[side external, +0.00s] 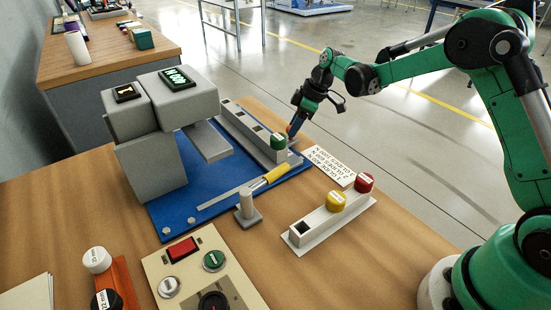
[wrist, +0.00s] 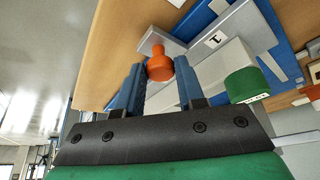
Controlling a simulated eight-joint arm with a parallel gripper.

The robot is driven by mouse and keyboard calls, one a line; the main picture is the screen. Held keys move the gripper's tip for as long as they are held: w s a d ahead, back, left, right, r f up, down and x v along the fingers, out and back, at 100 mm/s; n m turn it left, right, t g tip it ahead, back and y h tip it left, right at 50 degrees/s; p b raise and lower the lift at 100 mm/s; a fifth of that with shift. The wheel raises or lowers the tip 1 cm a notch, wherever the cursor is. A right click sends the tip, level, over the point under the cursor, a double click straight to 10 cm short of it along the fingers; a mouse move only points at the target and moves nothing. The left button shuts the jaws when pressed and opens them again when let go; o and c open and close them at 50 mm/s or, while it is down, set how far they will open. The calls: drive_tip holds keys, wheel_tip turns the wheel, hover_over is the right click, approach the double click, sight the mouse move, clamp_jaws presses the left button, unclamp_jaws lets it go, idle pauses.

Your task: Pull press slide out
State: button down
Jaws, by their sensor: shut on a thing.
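The grey press (side external: 160,120) stands on a blue base plate (side external: 190,210). A long grey slide rail (side external: 238,128) with dark square pockets runs along the plate's far side. A green cap (side external: 278,141) sits near its near end, and it also shows in the wrist view (wrist: 243,83). My gripper (side external: 293,130) is at that end of the rail. In the wrist view, its blue fingers (wrist: 160,88) are on either side of an orange knob (wrist: 160,66) and shut on it. The knob stands on a light grey piece (wrist: 155,40). The exact finger contact is partly hidden.
A yellow-handled tool (side external: 265,180) lies on the plate. A white printed card (side external: 328,165) lies beside it. A pale holder (side external: 318,222) carries yellow and red caps. A control panel (side external: 200,270) with buttons is in front. The table's far edge is close behind my gripper.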

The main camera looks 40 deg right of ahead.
drive_tip(key=c, duration=1)
unclamp_jaws()
drive_tip(key=shift+d, duration=0.35)
drive_tip(key=o, duration=0.5)
drive_tip(key=shift+a, duration=0.1)
drive_tip(key=shift+c, duration=0.2)
drive_tip(key=v, duration=0.5)
drive_tip(key=shift+r, duration=0.3)
drive_tip(key=s+a+r+m+t+h, duration=0.1)
drive_tip(key=s+a+r+m+h, duration=0.1)
drive_tip(key=s+a+r+m, duration=0.35)
drive_tip(key=s+m+t+h, duration=0.1)
drive_tip(key=s+m+t, duration=0.2)
drive_tip(key=s, duration=0.9)
drive_tip(key=shift+s+a+f, duration=0.4)
drive_tip(key=shift+a, duration=0.05)
